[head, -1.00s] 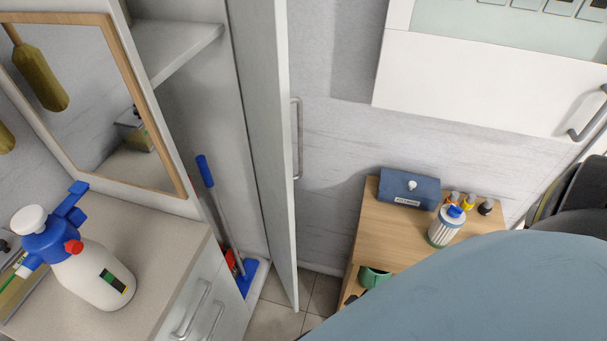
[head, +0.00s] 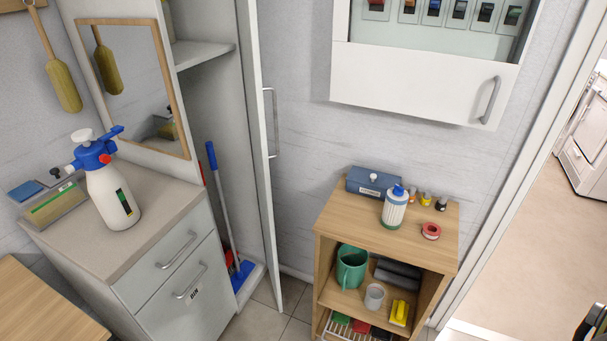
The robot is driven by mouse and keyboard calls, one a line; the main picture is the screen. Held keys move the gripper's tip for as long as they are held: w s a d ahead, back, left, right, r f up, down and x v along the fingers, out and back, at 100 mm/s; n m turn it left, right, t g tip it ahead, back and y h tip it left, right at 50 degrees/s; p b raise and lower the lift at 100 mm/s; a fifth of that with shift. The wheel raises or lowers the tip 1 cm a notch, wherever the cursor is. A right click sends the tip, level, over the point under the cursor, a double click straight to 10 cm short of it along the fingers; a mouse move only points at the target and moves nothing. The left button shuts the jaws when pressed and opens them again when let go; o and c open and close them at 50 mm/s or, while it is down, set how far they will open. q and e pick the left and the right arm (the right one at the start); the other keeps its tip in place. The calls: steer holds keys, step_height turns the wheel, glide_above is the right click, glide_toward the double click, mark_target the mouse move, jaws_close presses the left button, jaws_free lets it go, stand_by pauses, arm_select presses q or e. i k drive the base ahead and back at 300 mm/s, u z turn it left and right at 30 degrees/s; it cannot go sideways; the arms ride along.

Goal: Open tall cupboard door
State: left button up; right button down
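The tall cupboard (head: 192,100) stands left of centre against the back wall. Its door (head: 259,160) is swung open and juts out toward me, seen nearly edge-on. The door's long metal handle (head: 270,122) is on its right-hand face. Inside the cupboard I see a shelf (head: 205,54) and a blue-handled mop (head: 222,190) standing on the floor of it.
A drawer unit (head: 165,262) with a white spray bottle (head: 110,192) stands left of the cupboard. A wooden shelf unit (head: 385,225) stands to the right, below a white wall cabinet (head: 420,85). Tiled floor (head: 262,318) shows between them. A doorway opens at far right.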

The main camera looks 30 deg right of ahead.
mark_target(247, 9)
steer(key=z, duration=0.7)
steer(key=i, duration=0.85)
steer(key=u, duration=0.7)
